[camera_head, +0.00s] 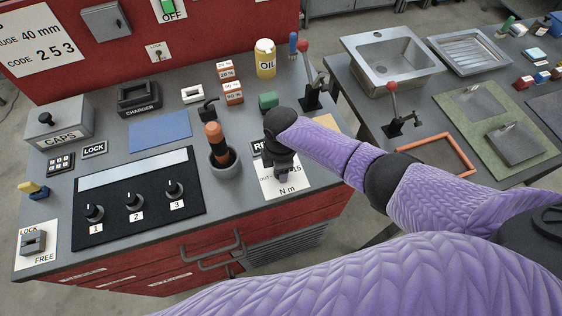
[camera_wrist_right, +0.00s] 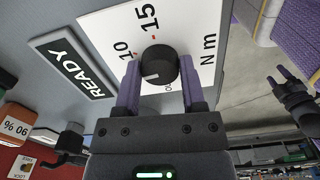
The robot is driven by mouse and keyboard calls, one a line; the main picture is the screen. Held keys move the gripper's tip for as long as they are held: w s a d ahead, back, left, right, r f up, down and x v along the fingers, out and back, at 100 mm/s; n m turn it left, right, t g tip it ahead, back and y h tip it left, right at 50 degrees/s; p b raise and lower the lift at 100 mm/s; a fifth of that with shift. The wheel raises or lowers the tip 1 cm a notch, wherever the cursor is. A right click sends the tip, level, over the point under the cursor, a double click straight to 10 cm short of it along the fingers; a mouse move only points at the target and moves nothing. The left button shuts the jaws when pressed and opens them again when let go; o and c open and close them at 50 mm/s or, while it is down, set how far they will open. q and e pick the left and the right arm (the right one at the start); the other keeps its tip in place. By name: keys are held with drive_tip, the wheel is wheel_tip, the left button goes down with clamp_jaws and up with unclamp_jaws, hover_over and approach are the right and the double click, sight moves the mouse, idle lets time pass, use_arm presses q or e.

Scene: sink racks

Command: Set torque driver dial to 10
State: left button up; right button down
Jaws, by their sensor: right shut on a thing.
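The torque dial is a black round knob (camera_wrist_right: 158,66) on a white card (camera_wrist_right: 190,32) marked 10, 15 and N m. My right gripper (camera_wrist_right: 158,85) is shut on the knob, one finger on each side. In the head view my right gripper (camera_head: 284,172) covers the knob on the card (camera_head: 292,186). A dark gripper (camera_wrist_right: 284,84), apparently my left, shows at right in the wrist view with its fingers apart.
A READY label (camera_wrist_right: 72,75) lies beside the card. An orange-handled driver (camera_head: 214,139) stands in a grey holder (camera_head: 226,171) to the left. A panel with three knobs (camera_head: 140,228) is further left.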

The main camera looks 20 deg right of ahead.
drive_tip(key=m+p, duration=0.1)
drive_tip(key=m, duration=0.2)
drive_tip(key=shift+r+m, duration=0.1)
drive_tip(key=shift+m, duration=0.2)
drive_tip(key=shift+m+p, duration=0.75)
drive_tip(key=shift+m, duration=0.85)
drive_tip(key=shift+c, duration=0.9)
unclamp_jaws()
wheel_tip(320, 180, up, 10)
drive_tip(key=p, duration=0.4)
drive_tip(key=shift+p, duration=0.3)
